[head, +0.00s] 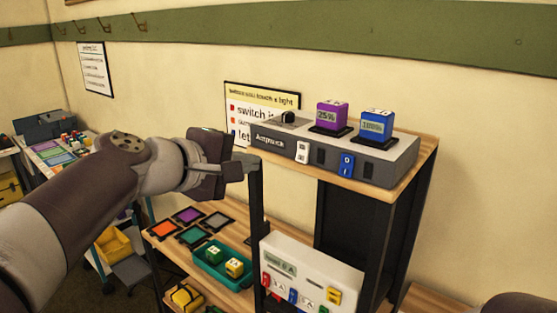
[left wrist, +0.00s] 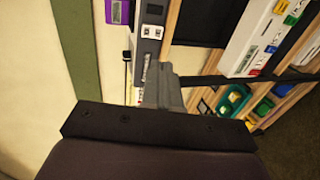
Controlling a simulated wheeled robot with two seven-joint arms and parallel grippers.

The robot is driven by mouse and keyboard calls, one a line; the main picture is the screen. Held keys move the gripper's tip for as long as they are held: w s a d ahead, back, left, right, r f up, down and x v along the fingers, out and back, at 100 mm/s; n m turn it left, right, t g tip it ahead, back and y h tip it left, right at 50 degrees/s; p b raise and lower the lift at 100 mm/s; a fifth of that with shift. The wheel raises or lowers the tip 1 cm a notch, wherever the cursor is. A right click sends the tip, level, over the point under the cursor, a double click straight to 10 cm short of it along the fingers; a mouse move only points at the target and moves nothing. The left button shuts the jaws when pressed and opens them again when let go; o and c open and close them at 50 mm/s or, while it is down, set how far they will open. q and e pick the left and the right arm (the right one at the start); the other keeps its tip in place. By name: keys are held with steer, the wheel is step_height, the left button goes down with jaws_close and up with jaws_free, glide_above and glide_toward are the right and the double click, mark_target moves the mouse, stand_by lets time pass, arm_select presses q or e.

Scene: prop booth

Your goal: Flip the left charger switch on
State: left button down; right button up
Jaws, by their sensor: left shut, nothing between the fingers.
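The charger (head: 400,160) is a long grey box on the top shelf, with a purple block marked 25% (head: 331,115) and a blue block marked 100% (head: 376,124) on it. Its front has a white left switch (head: 302,151) and a blue right switch (head: 347,165). In the left wrist view, the white switch (left wrist: 152,31) and purple block (left wrist: 117,12) are near the top edge. My left gripper (head: 254,163) is shut and empty, left of the charger and apart from the white switch. Its fingers show in the wrist view (left wrist: 170,92). My right gripper is out of view.
A white panel (head: 325,268) with coloured switches stands on the lower shelf. Left of it are a green tray (head: 210,278) with two blocks and several coloured pads. A dark post (head: 257,215) stands under the gripper. A sign (head: 262,90) hangs behind the charger.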

arm_select(q)
steer(key=p, duration=0.5)
glide_toward(300, 160)
steer(key=x, duration=0.5)
steer(key=shift+w+d, duration=0.15)
steer(key=shift+d, duration=0.1)
steer(key=shift+w+d+f, duration=0.15)
steer(key=shift+w+d, duration=0.1)
steer(key=shift+w+f, duration=0.2)
steer(key=shift+w, duration=0.15)
steer(key=shift+s, duration=0.1)
